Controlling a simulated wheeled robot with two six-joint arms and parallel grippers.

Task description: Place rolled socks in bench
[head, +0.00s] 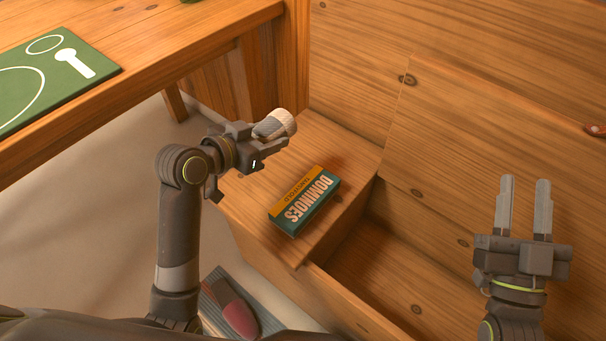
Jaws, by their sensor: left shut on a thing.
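The rolled socks (281,122), grey with a pale ribbed end, are between the fingers of my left gripper (268,136), which is shut on them. They appear above the left end of the wooden bench (330,148). The bench has an open compartment (385,262) to the right of this end surface, and its visible floor is bare. My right gripper (524,182) is open and empty, with its two fingers apart, in front of the right part of the bench. It hides some of the compartment.
A dominoes box (305,201) lies on the bench's end surface, beside the compartment. A wooden table (115,40) with a green mat (105,72) stands at upper left. A red and dark shoe (236,310) lies on a grey ribbed mat (266,319) below. A leather pull (596,130) is at far right.

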